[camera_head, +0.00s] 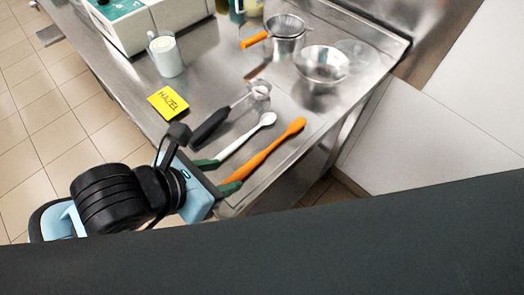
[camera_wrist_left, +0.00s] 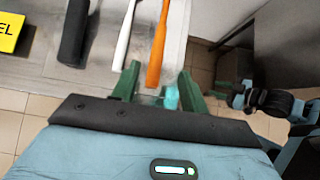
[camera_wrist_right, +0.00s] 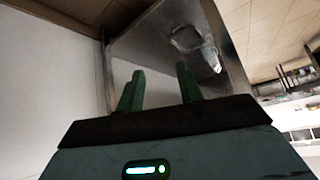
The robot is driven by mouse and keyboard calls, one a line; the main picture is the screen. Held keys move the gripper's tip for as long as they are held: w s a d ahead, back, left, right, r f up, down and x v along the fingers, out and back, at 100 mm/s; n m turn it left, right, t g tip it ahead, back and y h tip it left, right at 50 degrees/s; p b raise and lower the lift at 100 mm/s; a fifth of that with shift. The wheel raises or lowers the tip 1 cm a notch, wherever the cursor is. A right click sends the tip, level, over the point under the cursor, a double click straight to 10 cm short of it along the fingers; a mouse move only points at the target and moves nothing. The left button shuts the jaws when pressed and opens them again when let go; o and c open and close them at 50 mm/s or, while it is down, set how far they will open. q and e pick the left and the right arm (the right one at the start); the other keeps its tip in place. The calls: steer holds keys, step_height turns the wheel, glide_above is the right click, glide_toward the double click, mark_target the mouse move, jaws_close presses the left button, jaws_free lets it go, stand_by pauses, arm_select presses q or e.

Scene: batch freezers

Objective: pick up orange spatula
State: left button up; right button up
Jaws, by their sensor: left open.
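The orange spatula (camera_head: 263,156) lies near the end of the steel counter, its wide end pointing up and right in the head view. Its handle (camera_wrist_left: 156,55) also shows in the left wrist view, running down between the finger lines. My left gripper (camera_head: 218,176) is open at the counter's near edge, around or just above the handle end. The green fingers (camera_wrist_left: 160,90) stand apart on both sides of the orange handle; I cannot tell contact. My right gripper (camera_wrist_right: 160,85) has its fingers apart with nothing seen between them; the head view does not show it.
A white spatula (camera_head: 246,136) and a black-handled tool (camera_head: 212,126) lie close beside the orange one. The counter's edge (camera_head: 330,146) is close on the right.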

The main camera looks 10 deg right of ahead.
mark_target(246, 167)
arm_select(q)
steer(key=shift+b+x, duration=0.65)
steer(key=shift+x, duration=0.3)
steer(key=shift+f, duration=0.1)
steer(key=shift+w+r+b+x, duration=0.15)
steer(key=shift+x, duration=1.15)
steer(key=shift+w+r+b+x, duration=0.1)
steer(key=shift+w+b+x, duration=0.05)
steer(key=shift+x, duration=1.1)
jaws_close()
arm_select(e)
steer(key=f, duration=0.1)
steer(key=s+f, duration=0.1)
steer(key=f, duration=0.1)
steer(key=shift+s+g, duration=0.3)
